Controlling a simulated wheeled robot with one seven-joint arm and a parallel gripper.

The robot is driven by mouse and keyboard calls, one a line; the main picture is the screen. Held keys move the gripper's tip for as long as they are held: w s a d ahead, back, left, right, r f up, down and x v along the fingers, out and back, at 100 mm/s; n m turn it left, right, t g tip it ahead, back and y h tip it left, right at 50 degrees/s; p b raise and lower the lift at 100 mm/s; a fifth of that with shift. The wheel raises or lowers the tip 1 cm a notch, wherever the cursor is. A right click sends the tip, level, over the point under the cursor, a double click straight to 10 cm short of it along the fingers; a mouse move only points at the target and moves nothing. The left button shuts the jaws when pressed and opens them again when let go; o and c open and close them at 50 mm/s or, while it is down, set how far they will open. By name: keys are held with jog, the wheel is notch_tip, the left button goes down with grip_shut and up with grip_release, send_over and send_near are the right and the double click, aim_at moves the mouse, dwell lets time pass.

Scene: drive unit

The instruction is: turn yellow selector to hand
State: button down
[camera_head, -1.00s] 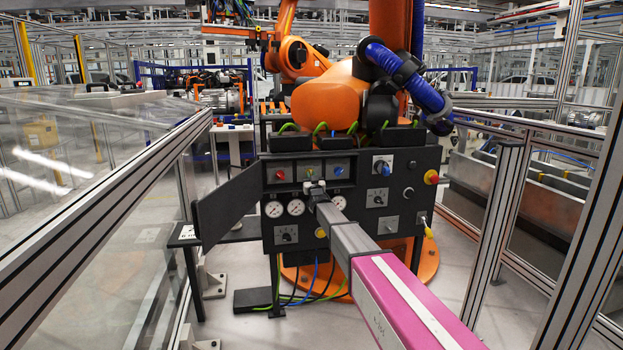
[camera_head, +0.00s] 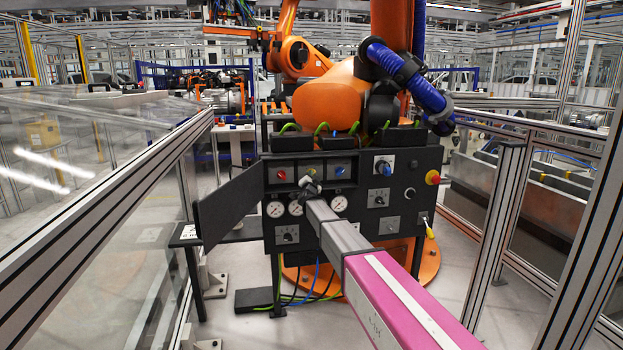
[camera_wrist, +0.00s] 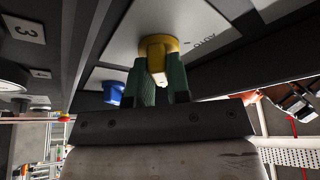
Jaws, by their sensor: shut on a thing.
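The yellow selector (camera_wrist: 156,44) sits on a pale plate with part of a printed label (camera_wrist: 204,43), seen upside down in the wrist view. The green fingers of my gripper (camera_wrist: 159,66) are on either side of its handle, shut on it. In the head view my gripper (camera_head: 309,188) is at the upper middle of the dark control panel (camera_head: 362,237), between a red button and a blue knob. The selector's exact pointing direction is hard to read.
The red button (camera_head: 281,175) and blue knob (camera_head: 340,171) flank my gripper closely. Gauges (camera_head: 340,203) sit just below. A grey panel door (camera_head: 228,204) stands open at left. A red emergency stop (camera_head: 432,177) is at the right edge. An orange robot (camera_head: 328,100) stands behind.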

jog(key=shift+m, duration=0.4)
jog(key=c, duration=1.1)
grip_release()
jog(key=shift+s, duration=0.1)
jog(key=v, duration=1)
jog(key=shift+s, duration=0.35)
